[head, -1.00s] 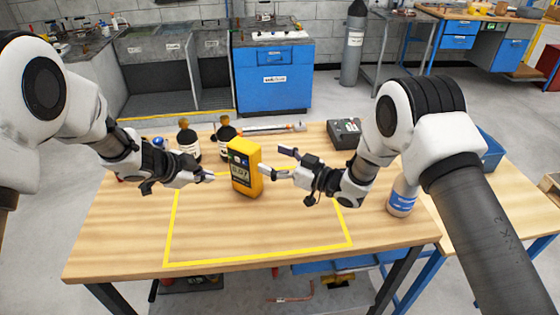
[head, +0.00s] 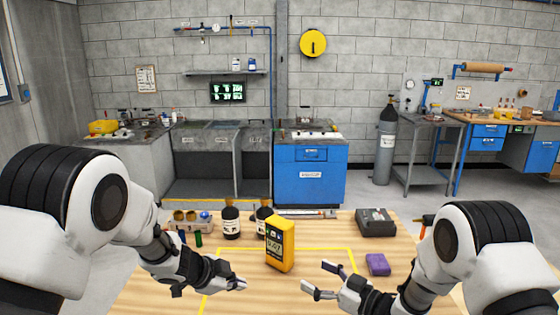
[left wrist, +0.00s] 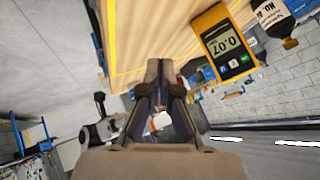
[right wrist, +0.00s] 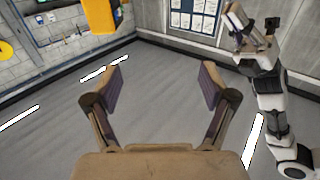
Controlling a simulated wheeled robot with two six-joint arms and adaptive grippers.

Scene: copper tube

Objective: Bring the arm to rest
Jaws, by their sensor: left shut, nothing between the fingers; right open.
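My left gripper (head: 240,286) is shut and empty above the left side of the table, left of and nearer than the yellow meter. Its closed fingers also show in the left wrist view (left wrist: 163,75). My right gripper (head: 314,282) is open and empty, right of and nearer than the meter. Its spread fingers show in the right wrist view (right wrist: 157,85) with only floor and wall between them. The yellow meter (head: 280,243) stands upright on the table, touched by neither gripper. Its display reads 0.07 in the left wrist view (left wrist: 225,43).
The wooden table (head: 150,290) carries a yellow taped outline (head: 330,250). Dark bottles (head: 231,222) stand behind the meter at left. A dark box (head: 376,222) and a purple block (head: 378,264) lie at right. A blue cabinet (head: 311,178) stands beyond.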

